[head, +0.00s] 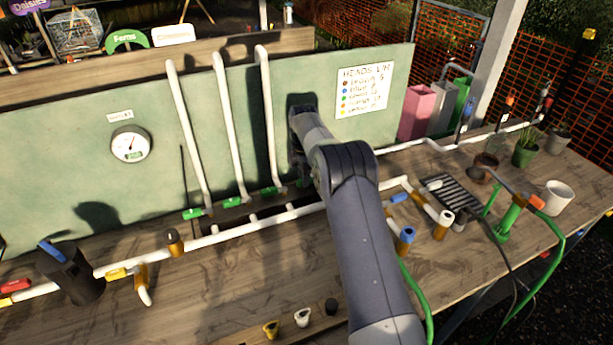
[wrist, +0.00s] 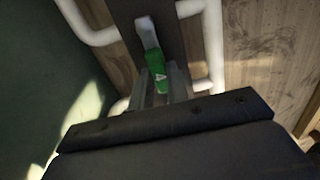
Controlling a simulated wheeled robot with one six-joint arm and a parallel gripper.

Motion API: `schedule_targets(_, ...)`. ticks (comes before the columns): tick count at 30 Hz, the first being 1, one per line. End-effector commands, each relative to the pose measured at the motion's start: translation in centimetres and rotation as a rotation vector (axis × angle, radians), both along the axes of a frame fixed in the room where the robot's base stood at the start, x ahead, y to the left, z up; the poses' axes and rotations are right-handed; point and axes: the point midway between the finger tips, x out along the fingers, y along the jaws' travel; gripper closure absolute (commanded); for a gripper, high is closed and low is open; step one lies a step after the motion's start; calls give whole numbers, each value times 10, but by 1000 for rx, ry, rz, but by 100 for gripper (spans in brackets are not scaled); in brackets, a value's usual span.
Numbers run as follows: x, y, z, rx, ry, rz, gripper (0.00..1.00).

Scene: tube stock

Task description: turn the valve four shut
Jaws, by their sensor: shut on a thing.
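Valve four's green handle (wrist: 160,78) is in the wrist view, with a small pale mark on its face that looks like a 4. Its pale metal lever (wrist: 147,32) runs up from the green grip. My gripper (wrist: 159,76) is shut on the green grip, one grey finger on each side. In the head view my arm reaches to the green board and hides the gripper and this valve. Three other green handles (head: 193,213), (head: 233,202), (head: 269,191) show in a row to the left of my arm, at the foot of the upright white pipes.
Upright white pipes (head: 228,125) stand close on the left of my arm. A gauge (head: 130,144) and a list sign (head: 364,90) are on the board.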

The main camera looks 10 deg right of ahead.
Motion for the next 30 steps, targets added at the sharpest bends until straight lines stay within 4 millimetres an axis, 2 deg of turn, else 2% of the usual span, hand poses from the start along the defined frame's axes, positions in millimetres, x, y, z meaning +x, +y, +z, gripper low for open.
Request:
schedule_targets(4,1,0,1,1,-3,-2,100)
schedule_targets(5,1,0,1,1,-3,-2,82)
schedule_targets(12,0,0,0,0,-2,-1,63)
schedule_targets(22,1,0,5,1,-4,0,62)
schedule_targets(26,1,0,23,0,-5,0,62)
schedule_targets(30,1,0,52,1,-7,0,62)
